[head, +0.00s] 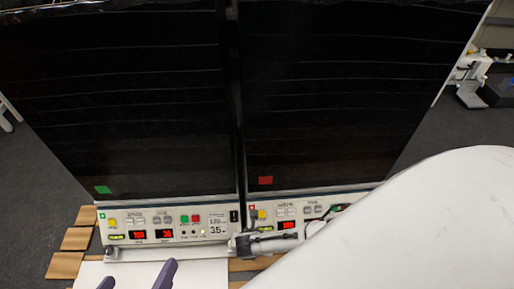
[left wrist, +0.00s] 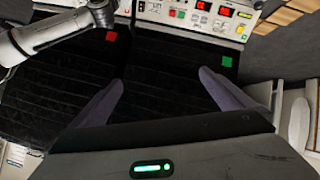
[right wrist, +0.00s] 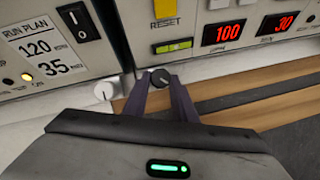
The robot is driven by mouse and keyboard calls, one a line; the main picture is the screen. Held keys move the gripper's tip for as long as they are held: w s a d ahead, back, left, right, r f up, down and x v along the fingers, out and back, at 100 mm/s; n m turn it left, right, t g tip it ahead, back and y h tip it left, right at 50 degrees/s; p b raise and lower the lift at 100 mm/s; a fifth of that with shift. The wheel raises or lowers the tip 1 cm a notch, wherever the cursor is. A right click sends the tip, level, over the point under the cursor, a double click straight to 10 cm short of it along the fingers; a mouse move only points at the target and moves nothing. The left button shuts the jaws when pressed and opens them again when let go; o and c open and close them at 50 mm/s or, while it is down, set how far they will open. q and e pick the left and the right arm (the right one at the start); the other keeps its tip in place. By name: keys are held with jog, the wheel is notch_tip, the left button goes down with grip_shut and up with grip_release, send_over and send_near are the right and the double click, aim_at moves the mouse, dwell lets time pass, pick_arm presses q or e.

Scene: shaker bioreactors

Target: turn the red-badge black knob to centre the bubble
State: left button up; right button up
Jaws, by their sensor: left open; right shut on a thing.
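The black knob (right wrist: 160,77) is at the lower edge of the red-badge unit's panel in the right wrist view. My right gripper (right wrist: 157,86) is shut on it, one finger on each side. A white mark shows on the knob's face. A yellow-green level vial (right wrist: 174,46) sits just above the knob; its bubble is too small to place. In the head view the red badge (head: 252,208) is on the right unit's panel, and my right arm hides much of that panel. My left gripper (head: 137,277) is open and empty in front of the left unit; it also shows in the left wrist view (left wrist: 161,77).
The left unit (head: 168,226) has a green badge (head: 102,216) and its own level vial. Two dark doors (head: 130,110) stand above the panels. Wooden slats (head: 66,265) lie below.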

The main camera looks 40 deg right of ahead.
jog(key=shift+s+d+r+n+p, duration=0.1)
jog(key=shift+n+p, duration=0.2)
jog(key=shift+n, duration=0.5)
jog(key=n, duration=0.1)
jog(key=n+t+y+p, duration=0.1)
jog(key=n, duration=0.1)
jog(key=shift+s+d+n, duration=0.1)
jog(key=shift+d+n, duration=0.05)
jog(key=shift+n, duration=0.15)
jog(key=n+y, duration=0.1)
jog(key=n, duration=0.2)
jog(key=shift+d+t+y+p, duration=0.1)
jog(key=shift+t+y+p, duration=0.2)
jog(key=shift+t, duration=0.1)
pick_arm(q)
jog(key=shift+s+a+f+g+y, duration=0.1)
jog(key=shift+a+f+g+y, duration=0.1)
jog(key=shift+a+f+y, duration=0.3)
jog(key=shift+s+a+f+g+y, duration=0.1)
jog(key=shift+a+f+g, duration=0.1)
jog(key=shift+f, duration=0.5)
pick_arm(e)
jog(key=shift+n, duration=0.7)
jog(key=shift+y, duration=0.3)
jog(key=o, duration=1)
jog(key=shift+o, duration=0.2)
pick_arm(q)
jog(key=shift+r, duration=0.15)
